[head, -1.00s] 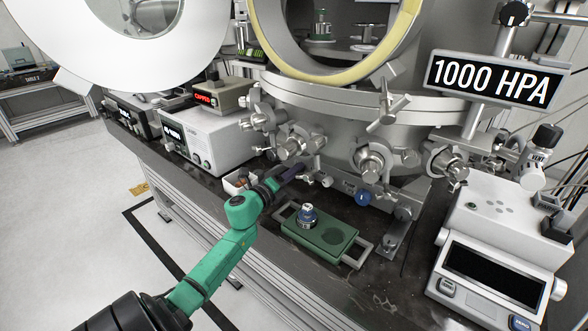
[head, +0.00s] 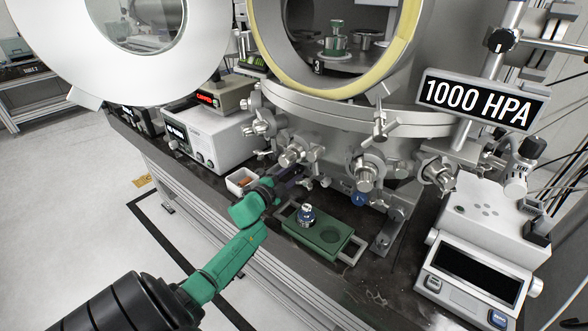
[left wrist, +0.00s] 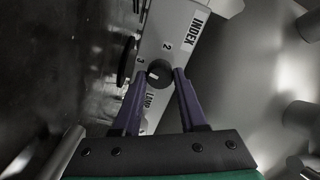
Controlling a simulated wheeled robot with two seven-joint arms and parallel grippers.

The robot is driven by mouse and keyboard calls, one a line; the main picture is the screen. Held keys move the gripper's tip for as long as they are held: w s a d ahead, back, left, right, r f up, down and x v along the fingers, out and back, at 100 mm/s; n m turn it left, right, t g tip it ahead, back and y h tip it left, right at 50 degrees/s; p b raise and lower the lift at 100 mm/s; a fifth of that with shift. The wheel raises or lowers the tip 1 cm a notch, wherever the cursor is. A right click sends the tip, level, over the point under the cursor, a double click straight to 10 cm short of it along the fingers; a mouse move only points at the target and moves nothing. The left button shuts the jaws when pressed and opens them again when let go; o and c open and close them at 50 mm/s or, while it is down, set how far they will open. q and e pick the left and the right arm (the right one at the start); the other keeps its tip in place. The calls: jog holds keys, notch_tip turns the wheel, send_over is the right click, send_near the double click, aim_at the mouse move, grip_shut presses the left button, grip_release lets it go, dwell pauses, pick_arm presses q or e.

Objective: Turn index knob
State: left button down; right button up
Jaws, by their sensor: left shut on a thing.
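The index knob (left wrist: 160,72) is a round dark knob with a pale mark. It sits on a light panel (left wrist: 172,40) lettered INDEX, with 2 and 3 beside it. My left gripper (left wrist: 164,76), with purple fingers, is shut on the knob, one finger on each side. In the head view my left gripper (head: 292,176) reaches the low front of the metal chamber (head: 340,140), and its fingers hide the knob there. Inside the chamber opening a green-based weight (head: 335,42) stands above a label 3. My right gripper is not in view.
A green tray (head: 328,236) with a small weight (head: 306,214) lies on the bench, right of my left gripper. A small white box (head: 240,184) is at its left. Clamp handles (head: 366,172) jut from the chamber. A balance-like instrument (head: 478,262) stands at right.

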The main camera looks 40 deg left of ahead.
pick_arm(q)
jog(key=shift+n+p, duration=0.35)
jog(key=shift+n, duration=0.55)
jog(key=shift+c, duration=2.2)
grip_release()
jog(key=s, duration=1.4)
jog(key=shift+s+d, duration=0.1)
jog(key=shift+s, duration=0.2)
